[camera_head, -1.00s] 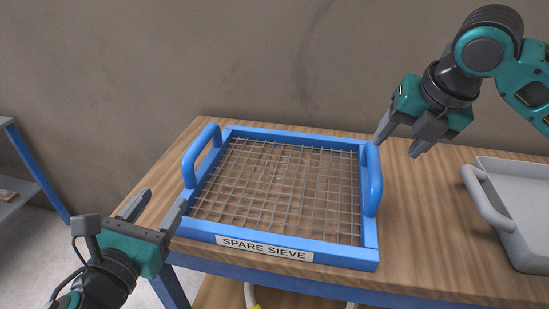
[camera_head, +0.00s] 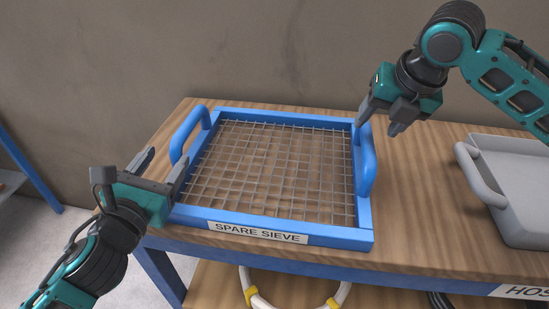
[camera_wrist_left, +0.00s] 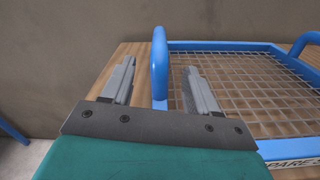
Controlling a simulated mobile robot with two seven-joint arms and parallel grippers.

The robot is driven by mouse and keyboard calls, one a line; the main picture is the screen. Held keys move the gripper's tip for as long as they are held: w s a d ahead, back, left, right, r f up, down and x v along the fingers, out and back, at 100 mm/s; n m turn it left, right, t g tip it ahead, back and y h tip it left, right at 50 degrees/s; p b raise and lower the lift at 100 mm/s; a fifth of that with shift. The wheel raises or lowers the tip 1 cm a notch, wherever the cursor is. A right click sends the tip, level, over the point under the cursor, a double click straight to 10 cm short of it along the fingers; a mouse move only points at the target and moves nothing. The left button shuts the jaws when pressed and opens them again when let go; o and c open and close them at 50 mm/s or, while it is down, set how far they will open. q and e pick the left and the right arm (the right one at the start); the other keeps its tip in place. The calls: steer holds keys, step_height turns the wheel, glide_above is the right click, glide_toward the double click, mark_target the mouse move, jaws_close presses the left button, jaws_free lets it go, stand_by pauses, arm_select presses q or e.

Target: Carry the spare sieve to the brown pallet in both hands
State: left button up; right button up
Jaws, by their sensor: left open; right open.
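The spare sieve (camera_head: 290,234), a blue square frame with wire mesh and a "SPARE SIEVE" label, lies flat on the wooden bench top. It has a raised blue handle on its left and another on its right. My left gripper (camera_head: 166,163) is open by the left handle (camera_head: 188,132). In the left wrist view the left handle (camera_wrist_left: 160,62) stands between the open fingers (camera_wrist_left: 158,78). My right gripper (camera_head: 380,116) is open, close to the top of the right handle (camera_head: 366,165); whether it touches cannot be told. No brown pallet is in view.
A grey tray (camera_head: 515,205) with a handle stands to the right on the bench (camera_head: 415,215). A white hose with yellow bands (camera_head: 252,297) lies on the shelf below. A wall is behind the bench. A blue-framed rack (camera_head: 28,168) is at far left.

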mark_target(180, 136)
arm_select(q)
steer(key=w, duration=0.2)
steer(key=w+d, duration=0.1)
steer(key=w, duration=0.5)
steer(key=shift+d, duration=0.3)
arm_select(e)
steer(key=x, duration=0.8)
arm_select(q)
steer(key=shift+s, duration=0.1)
arm_select(e)
steer(key=shift+c, duration=0.2)
arm_select(q)
steer(key=c, duration=1.1)
arm_select(e)
jaws_close()
arm_select(q)
steer(key=shift+a, duration=0.1)
arm_select(e)
steer(key=shift+d, duration=0.1)
arm_select(q)
steer(key=shift+a+r, duration=0.1)
steer(key=shift+r, duration=0.2)
arm_select(e)
steer(key=shift+w+r, duration=0.2)
steer(key=shift+r, duration=0.1)
